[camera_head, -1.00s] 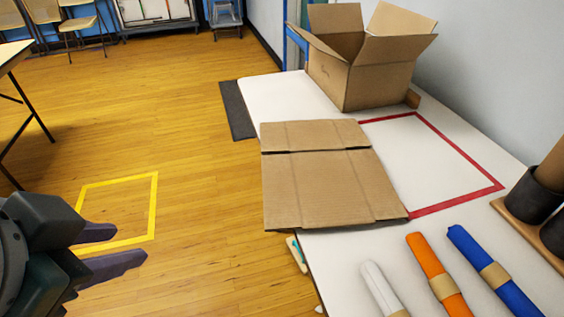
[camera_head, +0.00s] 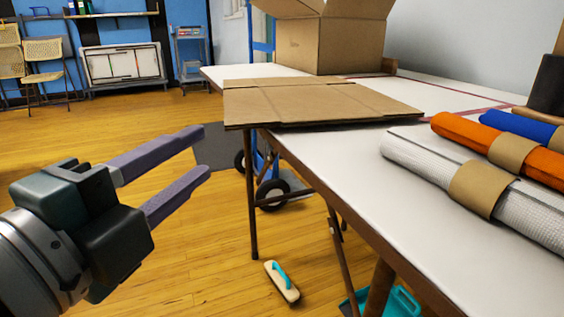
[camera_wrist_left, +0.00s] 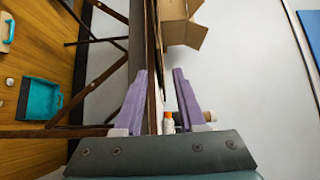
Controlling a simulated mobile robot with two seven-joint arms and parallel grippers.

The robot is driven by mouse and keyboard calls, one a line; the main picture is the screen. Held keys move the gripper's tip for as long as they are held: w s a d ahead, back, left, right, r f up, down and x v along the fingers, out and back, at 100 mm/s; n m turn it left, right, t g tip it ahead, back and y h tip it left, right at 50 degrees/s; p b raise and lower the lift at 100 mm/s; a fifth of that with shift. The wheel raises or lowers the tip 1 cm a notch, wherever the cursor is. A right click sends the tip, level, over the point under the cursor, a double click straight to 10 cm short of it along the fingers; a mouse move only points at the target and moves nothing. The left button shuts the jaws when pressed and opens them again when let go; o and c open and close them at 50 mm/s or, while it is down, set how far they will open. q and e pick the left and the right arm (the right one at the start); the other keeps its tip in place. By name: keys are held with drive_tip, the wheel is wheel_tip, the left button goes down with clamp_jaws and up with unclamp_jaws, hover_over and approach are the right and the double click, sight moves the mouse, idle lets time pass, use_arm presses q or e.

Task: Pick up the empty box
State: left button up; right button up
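An open brown cardboard box (camera_head: 318,48) stands upright at the far end of the white table, flaps spread. Its inside is hidden in the head view now. A flat, folded piece of brown cardboard (camera_head: 310,102) lies nearer and overhangs the table's left edge. My left gripper (camera_head: 206,153) is open and empty, left of the flat cardboard and apart from it. In the left wrist view my left gripper (camera_wrist_left: 161,72) shows its two purple fingers spread, with a thin edge seen between them. The box (camera_wrist_left: 179,24) shows beyond the fingertips there. My right gripper is not in view.
White, orange and blue rolls (camera_head: 495,185) lie on the near right of the white table (camera_head: 340,175). A hand truck (camera_head: 268,175) stands behind the table legs. A brush (camera_head: 282,281) and a teal bin (camera_head: 395,302) are on the floor below. Floor at left is clear.

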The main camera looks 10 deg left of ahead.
use_arm(q)
drive_tip(key=w, duration=0.3)
drive_tip(key=w+d, duration=0.1)
drive_tip(key=w, duration=0.2)
drive_tip(key=w+d, duration=0.1)
drive_tip(key=w, duration=0.2)
drive_tip(key=shift+w, duration=0.4)
drive_tip(key=shift+c, duration=0.9)
clamp_jaws()
drive_tip(key=p, duration=0.7)
approach(241, 126)
drive_tip(key=s+r, duration=0.3)
drive_tip(key=r, duration=0.4)
drive_tip(key=shift+s+a+r, duration=0.15)
drive_tip(key=shift+s+a, duration=0.3)
drive_tip(key=shift+s, duration=0.25)
